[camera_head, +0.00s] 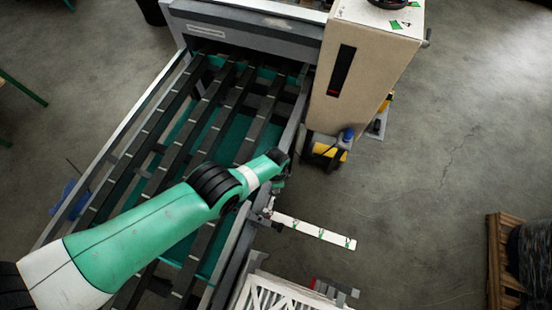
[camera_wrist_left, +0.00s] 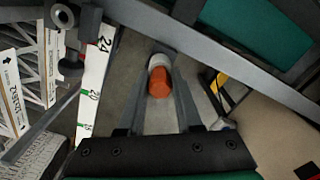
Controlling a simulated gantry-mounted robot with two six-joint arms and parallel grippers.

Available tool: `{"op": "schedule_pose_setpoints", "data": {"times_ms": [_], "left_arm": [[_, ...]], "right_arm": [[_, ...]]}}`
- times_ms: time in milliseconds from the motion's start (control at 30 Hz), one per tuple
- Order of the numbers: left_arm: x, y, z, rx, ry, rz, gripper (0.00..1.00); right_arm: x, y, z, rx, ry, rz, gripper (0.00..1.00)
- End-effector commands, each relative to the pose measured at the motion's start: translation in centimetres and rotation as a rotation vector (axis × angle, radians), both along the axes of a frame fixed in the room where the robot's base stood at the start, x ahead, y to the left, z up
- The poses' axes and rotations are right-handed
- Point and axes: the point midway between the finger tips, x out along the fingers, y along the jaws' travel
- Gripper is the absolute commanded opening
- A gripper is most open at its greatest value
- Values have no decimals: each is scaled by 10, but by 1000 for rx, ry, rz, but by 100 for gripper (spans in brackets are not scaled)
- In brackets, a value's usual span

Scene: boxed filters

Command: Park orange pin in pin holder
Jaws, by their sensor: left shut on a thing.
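The orange pin (camera_wrist_left: 159,84), with a pale collar, is held between the two grey fingers of my left gripper (camera_wrist_left: 160,72) in the left wrist view. My left gripper is shut on it. In the head view my left gripper (camera_head: 275,189) is beside the side rail of the conveyor frame, mostly hidden by my arm, and the pin cannot be made out. A round grey fitting with a dark-ringed centre (camera_wrist_left: 62,16) shows at the upper left of the wrist view, apart from the pin; I cannot tell whether it is the pin holder. My right gripper is not in view.
A white numbered ruler arm (camera_head: 315,231) sticks out right of the rail, close to my gripper. White boxed filters (camera_head: 285,294) stand below it. A tall beige cabinet (camera_head: 365,75) and a yellow-black device (camera_head: 325,150) stand behind. Open floor lies to the right.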

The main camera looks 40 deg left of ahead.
Motion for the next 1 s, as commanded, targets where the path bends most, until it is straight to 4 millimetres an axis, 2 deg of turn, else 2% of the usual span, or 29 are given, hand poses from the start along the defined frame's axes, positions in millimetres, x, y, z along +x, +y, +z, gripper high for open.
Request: {"op": "schedule_pose_setpoints", "data": {"times_ms": [167,200,367,400,733,867,1000], "left_arm": [[0,0,0,0,0,0,0],[0,0,0,0,0,0,37],[0,0,0,0,0,0,66],[0,0,0,0,0,0,69],[0,0,5,0,0,0,69],[0,0,21,0,0,0,69],[0,0,47,0,0,0,69]], "right_arm": [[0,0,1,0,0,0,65],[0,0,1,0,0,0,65],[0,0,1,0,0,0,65],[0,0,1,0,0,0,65],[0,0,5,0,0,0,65],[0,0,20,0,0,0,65],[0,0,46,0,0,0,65]]}}
